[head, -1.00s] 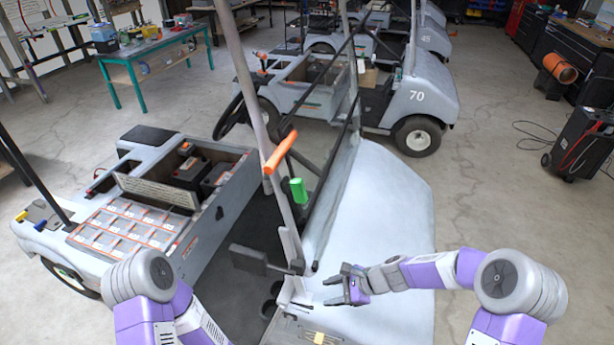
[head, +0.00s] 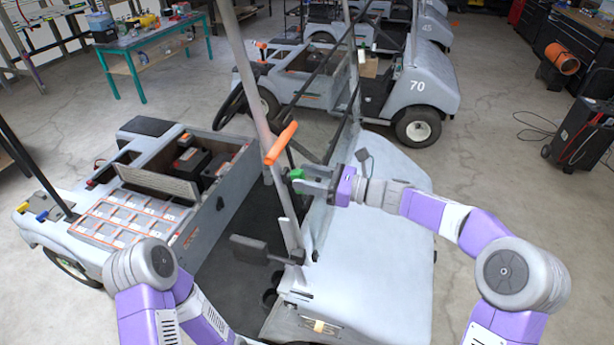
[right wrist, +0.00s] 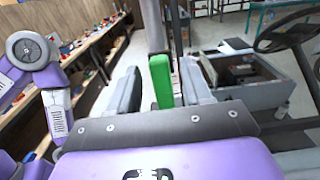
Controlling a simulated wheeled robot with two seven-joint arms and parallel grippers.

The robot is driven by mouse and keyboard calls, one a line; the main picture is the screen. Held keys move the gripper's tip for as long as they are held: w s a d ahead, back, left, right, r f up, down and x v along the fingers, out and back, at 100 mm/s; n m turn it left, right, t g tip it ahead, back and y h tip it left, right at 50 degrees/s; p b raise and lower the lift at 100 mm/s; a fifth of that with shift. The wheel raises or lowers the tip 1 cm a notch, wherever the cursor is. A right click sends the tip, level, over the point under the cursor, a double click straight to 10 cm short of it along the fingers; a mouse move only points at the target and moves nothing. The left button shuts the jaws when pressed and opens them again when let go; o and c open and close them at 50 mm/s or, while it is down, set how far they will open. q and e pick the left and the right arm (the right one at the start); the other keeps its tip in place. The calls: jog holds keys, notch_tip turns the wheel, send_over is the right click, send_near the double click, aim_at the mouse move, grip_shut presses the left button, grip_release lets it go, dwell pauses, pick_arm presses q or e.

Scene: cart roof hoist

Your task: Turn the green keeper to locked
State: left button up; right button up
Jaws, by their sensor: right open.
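The green keeper (head: 294,174) sits on the cart's roof post, just below the orange handle (head: 281,143). In the head view only a small part of it shows, at the tips of my right gripper (head: 303,181). The right gripper is open and reaches in from the right; I cannot tell whether its fingers touch the keeper. In the right wrist view the keeper (right wrist: 161,81) stands upright as a green bar, straight ahead beyond the dark gripper body. My left arm shows at lower left, but its gripper is out of view.
The slanted grey post (head: 262,100) and dark struts (head: 318,60) rise close to the right gripper. The cart's pale front cowl (head: 370,260) lies below the right arm. A steering wheel (head: 228,110) is behind the post. Other carts stand farther back.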

jog(key=shift+a, duration=0.25)
jog(key=shift+c, duration=0.2)
grip_shut()
